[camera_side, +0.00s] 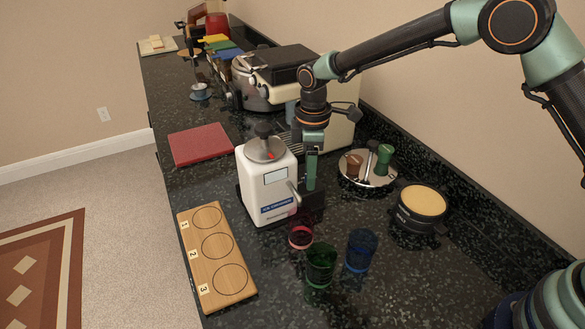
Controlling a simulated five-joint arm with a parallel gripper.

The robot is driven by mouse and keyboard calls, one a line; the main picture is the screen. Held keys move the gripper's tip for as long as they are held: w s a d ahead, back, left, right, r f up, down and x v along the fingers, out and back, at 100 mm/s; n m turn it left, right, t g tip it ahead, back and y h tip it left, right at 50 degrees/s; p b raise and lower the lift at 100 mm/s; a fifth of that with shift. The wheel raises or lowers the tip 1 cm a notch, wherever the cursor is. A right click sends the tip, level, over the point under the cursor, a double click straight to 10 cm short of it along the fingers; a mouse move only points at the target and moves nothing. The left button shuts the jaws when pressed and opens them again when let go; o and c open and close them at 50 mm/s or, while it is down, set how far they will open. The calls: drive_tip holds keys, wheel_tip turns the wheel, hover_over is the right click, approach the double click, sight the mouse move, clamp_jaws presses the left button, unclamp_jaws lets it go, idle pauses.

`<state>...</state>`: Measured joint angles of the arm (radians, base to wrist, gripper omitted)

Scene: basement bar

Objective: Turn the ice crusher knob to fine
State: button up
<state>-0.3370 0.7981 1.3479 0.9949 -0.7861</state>
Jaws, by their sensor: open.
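The ice crusher (265,190) is a white box with a blue label, standing upright on the dark counter. Which setting is selected is too small to tell. My gripper (311,178) points down just right of the crusher, open, with no object seen between its fingers. Whether a finger touches the crusher or its side part cannot be told.
A wooden board (218,240) with numbered circles lies front left. Red (301,230), green (321,265) and blue (361,250) glasses stand in front. A round tray (350,179), a black tub (418,222) and a coffee machine (345,125) stand right and behind. A red mat (200,144) lies left.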

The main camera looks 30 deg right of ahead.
clamp_jaws()
drive_tip(key=m, duration=0.5)
drive_tip(key=shift+m, duration=0.3)
drive_tip(key=m, duration=0.6)
drive_tip(key=shift+r, duration=0.1)
idle(0.5)
unclamp_jaws()
